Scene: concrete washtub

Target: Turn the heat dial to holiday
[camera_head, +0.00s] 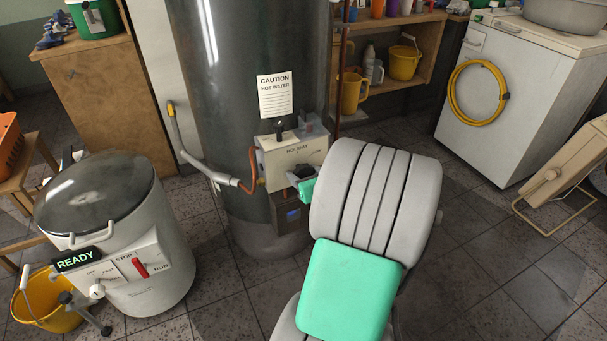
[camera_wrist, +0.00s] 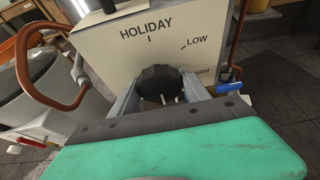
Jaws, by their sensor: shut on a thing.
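The heat dial (camera_wrist: 160,84) is a dark, ribbed round knob on the front of a cream control box (camera_head: 272,160) on the dark water heater. In the wrist view the box face reads HOLIDAY above the dial, with LOW at upper right and a partly hidden word ending in ARM at right. My gripper (camera_wrist: 160,97) is shut on the dial, one finger on each side. The dial's pointer mark cannot be made out, so its setting is unclear. In the head view my gripper (camera_head: 304,184) is at the box's lower front and my arm hides part of the area.
An orange-brown pipe (camera_wrist: 38,75) curves at the box's left, and a blue-handled valve (camera_wrist: 230,87) is at its right. A white drum washer (camera_head: 165,250) with a READY sign stands left. A white machine (camera_head: 500,120) with a yellow hose stands right.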

